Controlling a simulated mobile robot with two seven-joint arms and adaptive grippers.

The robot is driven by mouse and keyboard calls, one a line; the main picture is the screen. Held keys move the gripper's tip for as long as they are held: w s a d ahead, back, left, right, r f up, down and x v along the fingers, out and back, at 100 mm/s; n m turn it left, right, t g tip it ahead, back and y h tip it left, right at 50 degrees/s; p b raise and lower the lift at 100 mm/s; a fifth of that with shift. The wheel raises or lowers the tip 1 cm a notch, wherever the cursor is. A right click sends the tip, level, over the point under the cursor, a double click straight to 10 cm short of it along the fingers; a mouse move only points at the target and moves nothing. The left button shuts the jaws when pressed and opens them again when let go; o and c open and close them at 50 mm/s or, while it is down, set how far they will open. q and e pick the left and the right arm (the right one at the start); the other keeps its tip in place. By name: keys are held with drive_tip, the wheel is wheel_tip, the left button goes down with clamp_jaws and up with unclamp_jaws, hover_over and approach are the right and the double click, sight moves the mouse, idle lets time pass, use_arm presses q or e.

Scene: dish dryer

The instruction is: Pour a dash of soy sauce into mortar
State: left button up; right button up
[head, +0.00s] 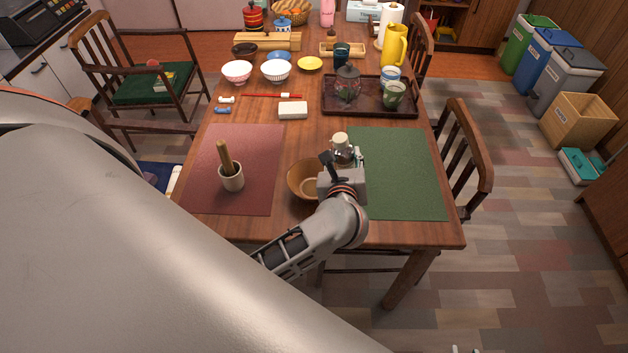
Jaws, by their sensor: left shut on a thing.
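My left gripper (342,165) is shut on a small clear glass bottle with a cream cap (342,148), which looks like the soy sauce bottle. It holds the bottle over the table, at the left edge of the green mat. The bottle looks roughly upright; its contents are too small to make out. A small whitish mortar (232,182) stands on the red mat, left of the gripper and apart from it. A wooden pestle (225,157) leans in it. My right gripper is not clearly visible.
A brown bowl (297,182) sits between mortar and gripper, partly hidden by the gripper. The red mat (262,150) and green mat (400,180) are otherwise mostly clear.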

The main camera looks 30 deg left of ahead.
use_arm(q)
drive_tip(key=shift+s+a+f+n+t+b, duration=0.25)
drive_tip(key=shift+n+b, duration=0.25)
drive_tip(key=shift+b, duration=0.55)
drive_tip(key=shift+s+a+n+t+h+b, duration=0.15)
drive_tip(key=shift+n+t+h+b, duration=0.2)
drive_tip(key=shift+b, duration=0.4)
drive_tip(key=shift+s+a+f+n+b, duration=0.15)
drive_tip(key=shift+n+b, duration=0.4)
drive_tip(key=shift+b, duration=0.65)
drive_tip(key=shift+s+a+t+b, duration=0.15)
drive_tip(key=shift+t+b, duration=0.15)
drive_tip(key=shift+b, duration=0.15)
drive_tip(key=shift+s+a+n+b, duration=0.15)
drive_tip(key=shift+n+b, duration=0.35)
drive_tip(key=shift+b, duration=0.3)
drive_tip(key=shift+f+t+b, duration=0.1)
drive_tip(key=shift+t+b, duration=0.2)
drive_tip(key=shift+b, duration=0.15)
drive_tip(key=shift+n+b, duration=0.4)
drive_tip(key=shift+w+r+t, duration=0.2)
drive_tip(key=shift+r+t, duration=0.1)
drive_tip(key=shift+r, duration=0.35)
drive_tip(key=shift+s+f, duration=0.15)
drive_tip(key=shift+f, duration=0.2)
drive_tip(key=shift+r, duration=0.15)
drive_tip(key=shift+n+b, duration=0.3)
use_arm(e)
wheel_tip(320, 180, down, 7)
drive_tip(key=shift+w+d+n, duration=0.3)
